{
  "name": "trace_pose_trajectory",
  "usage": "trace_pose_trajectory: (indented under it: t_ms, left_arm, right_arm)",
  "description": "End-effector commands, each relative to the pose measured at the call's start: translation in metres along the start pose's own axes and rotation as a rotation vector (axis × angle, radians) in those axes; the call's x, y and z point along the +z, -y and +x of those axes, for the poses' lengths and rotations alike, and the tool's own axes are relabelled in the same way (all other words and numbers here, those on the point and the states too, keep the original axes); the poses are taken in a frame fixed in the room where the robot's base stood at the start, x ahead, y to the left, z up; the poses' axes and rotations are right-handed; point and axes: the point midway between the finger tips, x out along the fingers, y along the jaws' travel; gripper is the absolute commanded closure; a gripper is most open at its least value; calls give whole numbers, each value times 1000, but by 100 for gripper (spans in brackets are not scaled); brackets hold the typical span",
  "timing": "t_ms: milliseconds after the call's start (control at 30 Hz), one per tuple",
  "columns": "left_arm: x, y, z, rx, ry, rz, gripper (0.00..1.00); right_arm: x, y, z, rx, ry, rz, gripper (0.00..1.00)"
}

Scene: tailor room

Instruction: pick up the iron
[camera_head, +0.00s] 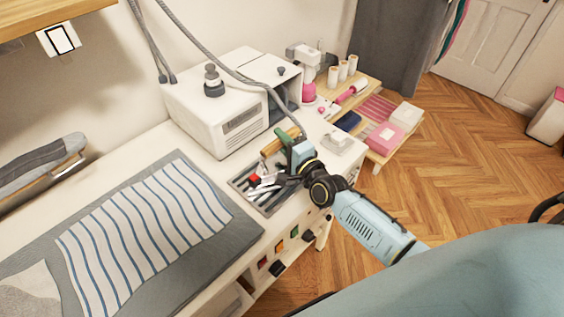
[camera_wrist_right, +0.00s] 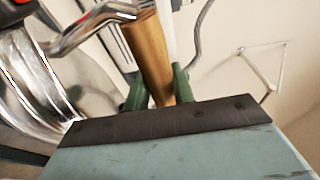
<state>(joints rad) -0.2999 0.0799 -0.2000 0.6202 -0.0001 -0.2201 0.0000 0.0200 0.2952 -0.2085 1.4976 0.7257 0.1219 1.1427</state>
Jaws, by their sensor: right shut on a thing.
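The iron shows mainly as a wooden handle, which is visible in the head view (camera_head: 270,149) behind my gripper and in the wrist view (camera_wrist_right: 150,50). Silvery metal with a bent bar (camera_wrist_right: 95,22) lies beside the handle in the wrist view; I cannot tell how much of it belongs to the iron. My right gripper (camera_head: 283,138) reaches in from the right over the worktop edge. Its green fingers (camera_wrist_right: 159,88) are shut on the wooden handle, one on each side. The gripper hides much of the iron in the head view. My left gripper is not in view.
A grey tray (camera_head: 238,183) with metal and red-handled tools lies just left of my gripper. A white machine (camera_head: 208,115) stands behind, and a grey hose (camera_head: 230,72) hangs down near the gripper. Striped cloth (camera_head: 145,235) covers the left worktop.

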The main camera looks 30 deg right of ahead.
Motion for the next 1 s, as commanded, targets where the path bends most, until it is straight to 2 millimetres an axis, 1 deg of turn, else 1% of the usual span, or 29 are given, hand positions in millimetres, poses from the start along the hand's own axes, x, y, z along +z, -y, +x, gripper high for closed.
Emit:
trace_pose_trajectory:
  t_ms: [133, 167, 367, 467, 567, 800, 1000]
  left_arm:
    - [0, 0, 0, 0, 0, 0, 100]
    - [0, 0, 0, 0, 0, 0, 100]
    - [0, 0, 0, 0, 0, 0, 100]
    - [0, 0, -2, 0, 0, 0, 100]
    - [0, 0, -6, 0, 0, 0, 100]
    - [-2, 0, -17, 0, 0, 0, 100]
    - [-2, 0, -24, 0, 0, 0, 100]
  right_arm:
    - [0, 0, 0, 1, 0, 0, 100]
    - [-1, 8, 2, -19, -3, -1, 100]
    - [-1, 8, 2, -18, -3, -1, 100]
    - [-1, 13, 2, -19, -4, 0, 100]
    - [-1, 24, 2, -21, -4, 1, 100]
    - [-1, 65, 2, -22, -5, 2, 100]
    - [-1, 93, 2, -21, -4, 1, 100]
